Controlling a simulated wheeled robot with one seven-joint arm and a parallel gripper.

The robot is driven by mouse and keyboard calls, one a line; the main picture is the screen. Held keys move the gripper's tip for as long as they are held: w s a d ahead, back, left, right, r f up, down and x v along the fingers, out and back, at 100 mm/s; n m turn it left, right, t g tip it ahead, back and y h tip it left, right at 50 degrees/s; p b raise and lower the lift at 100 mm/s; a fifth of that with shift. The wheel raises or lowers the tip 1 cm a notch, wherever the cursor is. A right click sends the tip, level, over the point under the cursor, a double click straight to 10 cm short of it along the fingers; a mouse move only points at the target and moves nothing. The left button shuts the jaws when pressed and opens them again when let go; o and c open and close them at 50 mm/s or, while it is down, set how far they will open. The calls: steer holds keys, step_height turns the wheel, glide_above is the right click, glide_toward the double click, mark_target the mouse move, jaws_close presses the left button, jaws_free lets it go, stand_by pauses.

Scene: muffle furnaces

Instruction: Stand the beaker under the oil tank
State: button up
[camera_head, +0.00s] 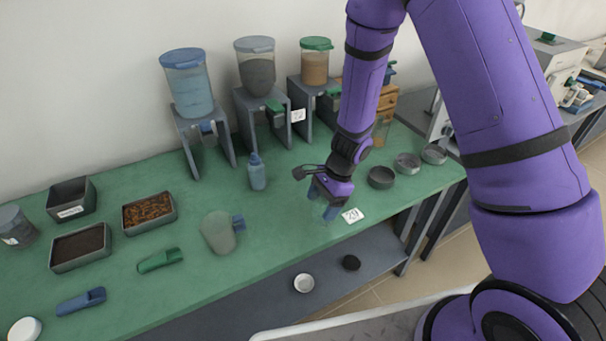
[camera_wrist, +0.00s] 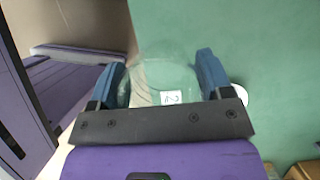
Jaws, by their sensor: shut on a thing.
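My gripper (camera_head: 323,200) is above the green bench near its front edge, its jaws shut on a clear glass beaker. In the wrist view the beaker (camera_wrist: 160,72) sits between the two blue fingers (camera_wrist: 165,80); its outline is faint. In the head view the gripper mostly hides it, and whether its base touches the bench cannot be told. Three tanks on grey stands are at the back. The left one (camera_head: 190,95), with a blue lid and pale blue contents, looks like the liquid tank; no label names it as oil. My gripper is to its right and nearer the front.
A blue bottle (camera_head: 257,172) and a frosted jug (camera_head: 217,233) stand left of my gripper. Small dark dishes (camera_head: 381,178) lie to its right. Trays and scoops fill the left; bench between bottle and gripper is bare.

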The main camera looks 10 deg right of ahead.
steer(key=shift+d, duration=0.15)
steer(key=shift+w+d+n, duration=0.2)
steer(key=shift+w+n, duration=0.15)
steer(key=shift+n, duration=0.15)
steer(key=w+d+n+g+h, duration=0.3)
steer(key=w+d+n+h, duration=0.1)
steer(key=w+d+n, duration=0.6)
steer(key=d+n, duration=0.3)
steer(key=d, duration=0.1)
steer(key=shift+w+d+f+n, duration=0.15)
steer(key=shift+w+d+n, duration=0.15)
steer(key=shift+w, duration=0.1)
steer(key=shift+a, duration=0.1)
